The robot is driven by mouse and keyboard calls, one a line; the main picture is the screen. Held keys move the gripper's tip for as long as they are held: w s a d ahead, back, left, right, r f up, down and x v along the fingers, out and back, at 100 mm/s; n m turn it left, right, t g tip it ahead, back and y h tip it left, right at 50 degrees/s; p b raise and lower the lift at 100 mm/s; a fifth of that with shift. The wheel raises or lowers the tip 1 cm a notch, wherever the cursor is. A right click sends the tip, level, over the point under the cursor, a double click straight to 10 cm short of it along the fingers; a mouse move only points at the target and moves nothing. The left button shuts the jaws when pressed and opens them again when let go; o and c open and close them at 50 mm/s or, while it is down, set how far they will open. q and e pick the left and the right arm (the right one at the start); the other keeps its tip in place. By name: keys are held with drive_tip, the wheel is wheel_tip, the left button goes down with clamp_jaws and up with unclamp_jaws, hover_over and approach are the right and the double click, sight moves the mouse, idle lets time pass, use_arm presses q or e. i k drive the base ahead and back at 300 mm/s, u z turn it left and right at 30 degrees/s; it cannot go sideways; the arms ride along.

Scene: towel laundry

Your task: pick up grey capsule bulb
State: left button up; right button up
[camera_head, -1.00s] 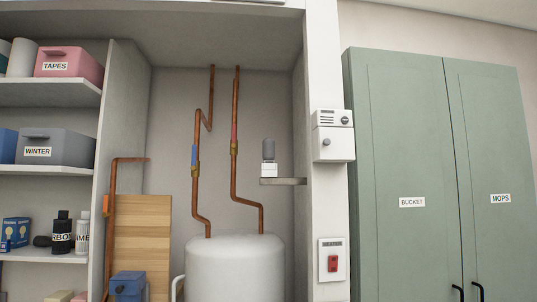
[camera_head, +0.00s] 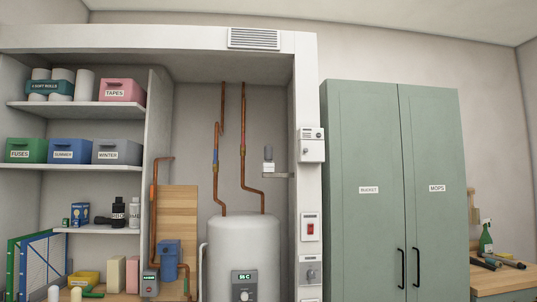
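A grey capsule-shaped bulb (camera_head: 268,153) stands upright on a white base (camera_head: 268,167). The base rests on a small grey bracket shelf (camera_head: 276,176) at the right inner wall of the alcove, above and right of the white tank.
The white tank (camera_head: 241,255) and copper pipes (camera_head: 243,150) fill the alcove left of the bulb. A white wall post (camera_head: 309,190) with boxes and switches stands right of it. Green cabinet doors (camera_head: 370,240) are shut. Shelves with bins (camera_head: 122,91) stand left.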

sight(267, 149)
drive_tip(key=k, duration=0.45)
drive_tip(key=u, duration=0.6)
drive_tip(key=i, duration=2.15)
drive_tip(key=z, duration=0.2)
